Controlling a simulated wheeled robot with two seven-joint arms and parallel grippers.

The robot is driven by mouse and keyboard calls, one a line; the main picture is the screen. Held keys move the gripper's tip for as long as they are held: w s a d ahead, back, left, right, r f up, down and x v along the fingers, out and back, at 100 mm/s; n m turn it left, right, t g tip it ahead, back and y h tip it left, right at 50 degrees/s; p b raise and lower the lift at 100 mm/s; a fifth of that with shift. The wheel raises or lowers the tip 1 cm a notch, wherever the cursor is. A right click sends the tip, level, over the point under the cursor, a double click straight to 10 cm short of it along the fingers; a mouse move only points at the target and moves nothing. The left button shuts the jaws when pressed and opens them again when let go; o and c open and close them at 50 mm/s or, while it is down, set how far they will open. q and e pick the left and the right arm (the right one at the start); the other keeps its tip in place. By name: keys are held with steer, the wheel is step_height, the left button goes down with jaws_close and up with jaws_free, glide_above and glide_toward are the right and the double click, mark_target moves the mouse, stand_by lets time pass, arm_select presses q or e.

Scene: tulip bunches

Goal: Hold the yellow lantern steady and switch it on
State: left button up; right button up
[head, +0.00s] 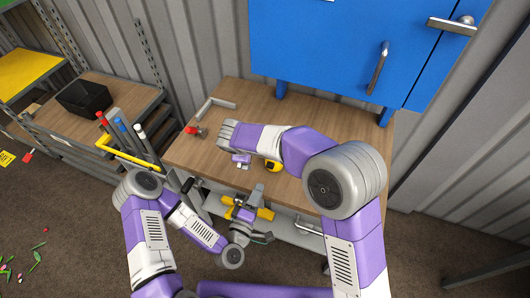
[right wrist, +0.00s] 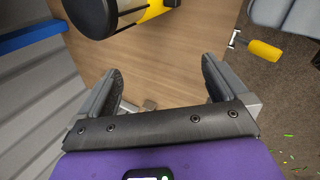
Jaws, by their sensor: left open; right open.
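The yellow lantern (head: 273,166) stands on the wooden bench top, mostly hidden behind my right arm in the head view. In the right wrist view its black end and yellow body (right wrist: 155,10) show at the top edge, cut off by the frame. My right gripper (right wrist: 162,78) is open and empty, its fingers apart with bare wood between them, and the lantern lies beyond the fingertips. In the head view the right hand is over the bench, left of the lantern. My left gripper (head: 245,202) is open at the bench's front edge, below the lantern in the picture. The lantern's switch cannot be made out.
A grey bent-handled tool (head: 212,106) lies at the bench's back left. A blue cabinet (head: 330,50) stands behind. A black bin (head: 84,98) sits on a left shelf. The bench's right side is clear.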

steer(key=a+f+n+t+h, duration=0.2)
steer(key=a+n, duration=0.1)
steer(key=n, duration=0.1)
steer(key=w+d+n+t+h, duration=0.6)
steer(key=w+d+n+t, duration=0.1)
steer(key=d, duration=0.5)
steer(key=shift+r+n+t, duration=0.3)
steer(key=shift+n+t, duration=0.1)
steer(key=shift+n, duration=0.5)
steer(key=c, duration=1.2)
steer(key=shift+c, duration=0.2)
